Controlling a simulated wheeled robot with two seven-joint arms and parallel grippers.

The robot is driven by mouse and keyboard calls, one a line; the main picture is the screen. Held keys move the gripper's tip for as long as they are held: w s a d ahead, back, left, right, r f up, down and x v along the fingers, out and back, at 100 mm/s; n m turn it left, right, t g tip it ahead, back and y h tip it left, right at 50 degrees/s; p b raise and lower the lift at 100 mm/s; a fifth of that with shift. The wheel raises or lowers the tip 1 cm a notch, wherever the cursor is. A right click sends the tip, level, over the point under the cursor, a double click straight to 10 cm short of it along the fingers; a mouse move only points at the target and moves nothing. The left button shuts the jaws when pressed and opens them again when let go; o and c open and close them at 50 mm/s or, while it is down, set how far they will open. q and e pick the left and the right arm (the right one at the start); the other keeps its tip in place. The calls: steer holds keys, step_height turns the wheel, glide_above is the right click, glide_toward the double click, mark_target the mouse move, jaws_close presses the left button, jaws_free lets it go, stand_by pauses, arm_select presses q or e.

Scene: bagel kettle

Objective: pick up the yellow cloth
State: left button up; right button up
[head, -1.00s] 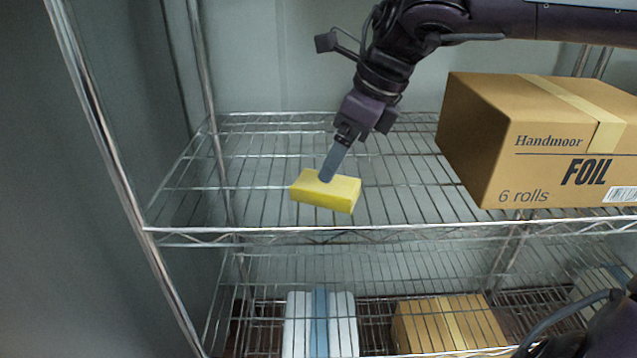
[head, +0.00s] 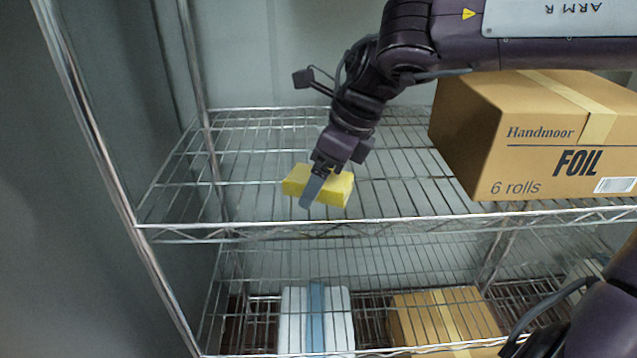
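The yellow cloth (head: 335,189) looks like a thick, flat block. It sits on the upper wire shelf near its front edge. My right gripper (head: 309,195) comes down from the upper right, on the arm marked "ARM R". One grey finger passes in front of the cloth's left half, and its tip reaches just below the cloth's front face. The other finger is hidden, so I cannot tell whether the gripper is open or closed on the cloth. My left gripper is not in view.
A brown "Handmoor FOIL" box (head: 545,150) stands on the upper shelf (head: 400,205) at right, below my arm. The shelf is clear left of and behind the cloth. A white and blue item (head: 335,325) and another brown box (head: 420,315) are below.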

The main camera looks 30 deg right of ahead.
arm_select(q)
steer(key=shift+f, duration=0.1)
arm_select(e)
steer(key=shift+f, duration=0.2)
steer(key=shift+c, duration=0.2)
steer(key=c, duration=1.1)
steer(key=shift+r, duration=0.8)
steer(key=shift+s+a+r, duration=0.15)
steer(key=shift+s+r, duration=0.05)
steer(key=shift+r, duration=0.4)
steer(key=shift+s+a+r, duration=0.1)
steer(key=shift+s+r, duration=0.1)
steer(key=shift+r, duration=0.4)
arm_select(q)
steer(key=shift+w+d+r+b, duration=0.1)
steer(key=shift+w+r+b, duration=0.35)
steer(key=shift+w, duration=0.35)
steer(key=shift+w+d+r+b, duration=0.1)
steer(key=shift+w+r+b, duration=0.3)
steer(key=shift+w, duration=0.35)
arm_select(e)
steer(key=shift+s+a, duration=1.5)
steer(key=shift+s, duration=0.95)
steer(key=shift+s+a, duration=1.45)
steer(key=shift+s, duration=0.95)
steer(key=shift+s+a, duration=1.5)
steer(key=shift+s, duration=0.95)
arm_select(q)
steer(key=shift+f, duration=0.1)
